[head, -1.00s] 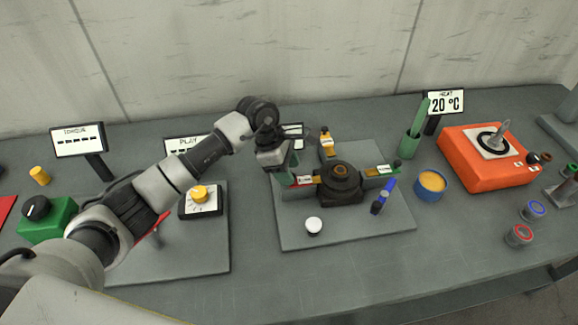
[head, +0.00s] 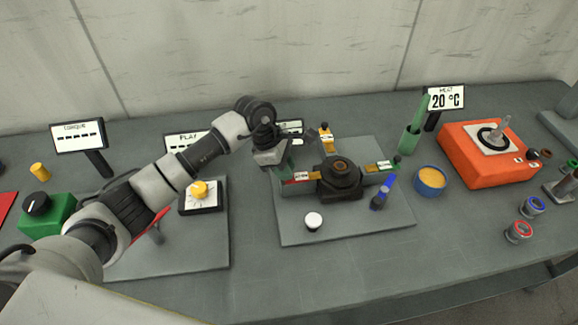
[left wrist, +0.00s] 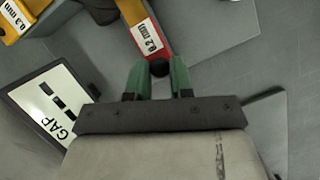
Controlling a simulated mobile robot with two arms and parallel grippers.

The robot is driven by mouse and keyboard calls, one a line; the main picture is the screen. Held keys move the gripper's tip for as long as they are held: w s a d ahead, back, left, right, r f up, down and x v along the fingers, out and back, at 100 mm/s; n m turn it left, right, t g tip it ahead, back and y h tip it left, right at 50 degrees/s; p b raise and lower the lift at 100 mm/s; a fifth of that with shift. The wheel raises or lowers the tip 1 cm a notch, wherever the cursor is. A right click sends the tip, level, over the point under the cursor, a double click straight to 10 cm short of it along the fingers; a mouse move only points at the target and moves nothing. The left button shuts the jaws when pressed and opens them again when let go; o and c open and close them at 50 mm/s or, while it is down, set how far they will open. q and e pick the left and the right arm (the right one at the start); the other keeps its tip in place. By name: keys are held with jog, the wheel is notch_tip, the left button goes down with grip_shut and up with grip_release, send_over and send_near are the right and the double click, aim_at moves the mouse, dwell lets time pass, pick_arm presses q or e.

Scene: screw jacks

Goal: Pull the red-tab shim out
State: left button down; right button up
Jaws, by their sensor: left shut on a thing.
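The red-tab shim (head: 300,177) lies at the left side of the dark round jack (head: 341,178). In the left wrist view the shim (left wrist: 150,36) shows a red tab, a "0.2 mm" label, a yellowish inner part and a dark knob (left wrist: 159,67) at its outer end. My left gripper (head: 285,168) is at that outer end. In the left wrist view its green fingers (left wrist: 159,75) stand on both sides of the knob, shut on it. The shim's inner end is hard to see at the jack. My right gripper is in neither view.
A yellow-tab shim (head: 326,138) is behind the jack and a green-tab shim (head: 380,167) at its right. A white button (head: 313,221) and a blue marker-like piece (head: 385,193) are on the grey plate (head: 345,231). A gap display (left wrist: 47,108) stands close to the gripper.

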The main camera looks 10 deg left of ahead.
pick_arm(q)
jog(key=a, duration=0.1)
jog(key=s+a, duration=0.1)
jog(key=shift+a+b, duration=0.3)
jog(key=shift+a, duration=0.1)
jog(key=c, duration=1.4)
grip_release()
jog(key=o, duration=0.4)
jog(key=shift+s+a, duration=0.1)
jog(key=b+v, duration=0.3)
jog(key=v, duration=0.8)
jog(key=shift+f, duration=0.1)
